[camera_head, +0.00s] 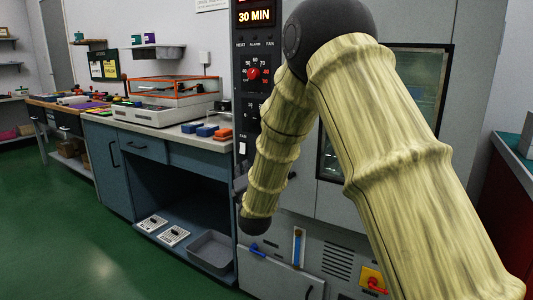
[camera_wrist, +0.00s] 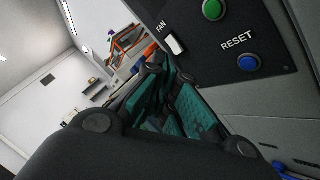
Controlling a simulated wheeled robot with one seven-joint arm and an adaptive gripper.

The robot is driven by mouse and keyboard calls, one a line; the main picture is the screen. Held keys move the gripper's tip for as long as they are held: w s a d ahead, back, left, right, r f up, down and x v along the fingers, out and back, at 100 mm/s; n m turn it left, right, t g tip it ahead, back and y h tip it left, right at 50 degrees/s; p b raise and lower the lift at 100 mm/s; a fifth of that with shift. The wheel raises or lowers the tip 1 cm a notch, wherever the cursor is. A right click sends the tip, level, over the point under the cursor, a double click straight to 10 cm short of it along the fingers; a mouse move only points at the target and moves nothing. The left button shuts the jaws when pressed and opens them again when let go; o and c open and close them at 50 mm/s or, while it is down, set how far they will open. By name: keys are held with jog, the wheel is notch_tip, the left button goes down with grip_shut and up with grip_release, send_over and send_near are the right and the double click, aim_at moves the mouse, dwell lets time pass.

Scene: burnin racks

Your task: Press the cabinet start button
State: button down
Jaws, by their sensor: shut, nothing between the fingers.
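The cabinet's dark control panel (camera_head: 246,100) stands left of my arm in the head view, its lower part partly covered by the arm. In the wrist view, a green round button (camera_wrist: 212,10) sits at the top edge, its label out of frame; it may be the start button. A blue button (camera_wrist: 248,62) marked RESET is below it, and a white FAN switch (camera_wrist: 175,45) is to the left. My gripper (camera_wrist: 169,72) is shut and empty, its teal-padded fingers pointing towards the panel's edge near the FAN switch. I cannot tell whether it touches the panel.
The cabinet has a windowed door behind my arm, with a red knob (camera_head: 253,73) and a lit display (camera_head: 256,16) on its panel. A yellow box with a red handle (camera_head: 373,281) is low on the cabinet. A workbench (camera_head: 170,130) stands left; green floor is clear.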

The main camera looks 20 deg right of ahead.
jog(key=shift+r, duration=0.4)
jog(key=shift+w+d, duration=0.1)
jog(key=w+d+b, duration=0.1)
jog(key=w+d, duration=0.4)
jog(key=d, duration=0.1)
jog(key=shift+w+d, duration=0.2)
jog(key=shift+d, duration=0.2)
jog(key=shift+w+d, duration=0.1)
dwell(1.5)
jog(key=shift+w+d, duration=0.15)
jog(key=shift+d, duration=0.05)
